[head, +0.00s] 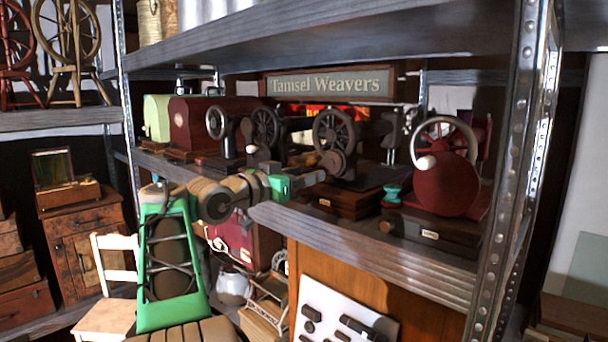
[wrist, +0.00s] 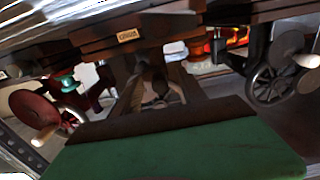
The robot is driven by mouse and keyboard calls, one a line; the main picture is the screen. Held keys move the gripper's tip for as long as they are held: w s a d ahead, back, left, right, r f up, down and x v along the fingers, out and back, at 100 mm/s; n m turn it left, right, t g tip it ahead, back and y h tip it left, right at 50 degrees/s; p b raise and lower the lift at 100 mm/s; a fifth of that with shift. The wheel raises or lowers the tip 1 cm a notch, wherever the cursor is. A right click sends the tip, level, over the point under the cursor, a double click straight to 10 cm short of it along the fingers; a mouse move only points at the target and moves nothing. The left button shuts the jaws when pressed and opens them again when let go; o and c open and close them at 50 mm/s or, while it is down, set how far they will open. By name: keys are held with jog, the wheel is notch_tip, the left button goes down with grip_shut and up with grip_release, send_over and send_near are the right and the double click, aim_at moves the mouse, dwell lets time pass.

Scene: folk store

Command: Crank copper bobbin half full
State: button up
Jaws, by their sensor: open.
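My gripper (head: 312,179) is at the end of my green arm, over the front of the middle shelf, in front of the dark sewing machines. In the wrist view my gripper (wrist: 160,80) is open, with no object clearly between its dark fingers. The red disc (wrist: 35,108) and white knob (wrist: 42,135) also show at the left of the wrist view. A teal spool (head: 392,192) sits beside the wheel. I cannot make out a copper bobbin or its fill.
A black spoked wheel machine (head: 333,128) stands close behind my gripper. More machines and wooden cases line the shelf (head: 400,245). The upper shelf (head: 350,40) hangs above and a metal post (head: 515,150) stands at right. A white board (head: 340,315) leans below.

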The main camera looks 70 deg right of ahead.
jog(key=b+v, duration=0.1)
jog(key=v, duration=0.7)
jog(key=shift+a, duration=0.15)
jog(key=shift+w, duration=0.1)
